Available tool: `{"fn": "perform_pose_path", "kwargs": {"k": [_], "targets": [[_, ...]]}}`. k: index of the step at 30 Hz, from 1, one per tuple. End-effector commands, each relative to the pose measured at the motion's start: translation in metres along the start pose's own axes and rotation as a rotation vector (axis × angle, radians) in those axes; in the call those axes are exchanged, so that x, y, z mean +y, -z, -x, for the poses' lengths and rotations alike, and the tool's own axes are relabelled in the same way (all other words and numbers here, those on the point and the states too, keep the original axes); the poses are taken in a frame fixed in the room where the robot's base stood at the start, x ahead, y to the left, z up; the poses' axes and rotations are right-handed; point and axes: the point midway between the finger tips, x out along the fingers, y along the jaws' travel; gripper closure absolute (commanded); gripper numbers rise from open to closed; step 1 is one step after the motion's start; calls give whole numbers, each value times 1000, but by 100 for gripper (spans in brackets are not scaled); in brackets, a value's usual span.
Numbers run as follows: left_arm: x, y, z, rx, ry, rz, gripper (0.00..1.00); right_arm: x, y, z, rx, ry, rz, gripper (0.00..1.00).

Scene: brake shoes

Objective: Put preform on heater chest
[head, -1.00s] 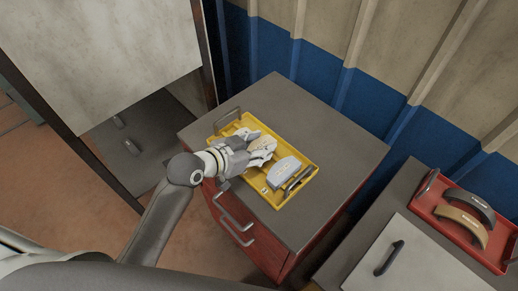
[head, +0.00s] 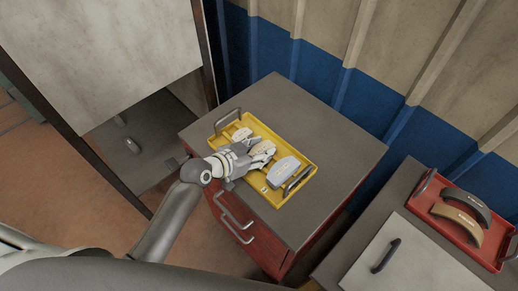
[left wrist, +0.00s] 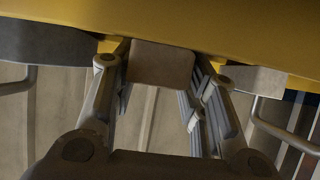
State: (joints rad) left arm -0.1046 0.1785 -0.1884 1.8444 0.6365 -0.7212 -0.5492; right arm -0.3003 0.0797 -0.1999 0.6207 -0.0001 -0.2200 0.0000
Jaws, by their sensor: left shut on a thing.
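Several curved preforms lie in a yellow tray (head: 226,140): a pale one (head: 241,134) at the left, a beige one (head: 263,149) in the middle and a grey one (head: 284,170) at the right. My left gripper (head: 260,154) reaches into the tray and is shut on the middle preform, partly hiding it. In the left wrist view, this preform (left wrist: 162,65) is a brownish block between both fingers, close to the yellow tray (left wrist: 200,18). I cannot tell which furniture is the heater chest. My right gripper is not in view.
The tray, with raised handles, sits on a grey-topped red drawer cabinet (head: 335,150). A second cabinet (head: 385,250) at the right bears a red tray (head: 442,226) with two brake shoes. A tall pale panel (head: 100,55) stands at the left above a dark surface.

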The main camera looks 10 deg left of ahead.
Motion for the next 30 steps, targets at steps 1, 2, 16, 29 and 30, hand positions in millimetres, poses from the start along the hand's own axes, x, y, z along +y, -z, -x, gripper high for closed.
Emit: {"fn": "perform_pose_path", "kwargs": {"k": [1,2,16,29,30], "targets": [[0,-1,0,1,0,-1,89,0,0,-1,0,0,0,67],[0,-2,-1,0,0,-1,89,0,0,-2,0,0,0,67],[0,-2,-1,0,0,0,39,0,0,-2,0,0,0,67],[0,-5,25,0,1,-5,39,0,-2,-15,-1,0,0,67],[0,-5,31,0,1,-5,39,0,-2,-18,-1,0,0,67]]}}
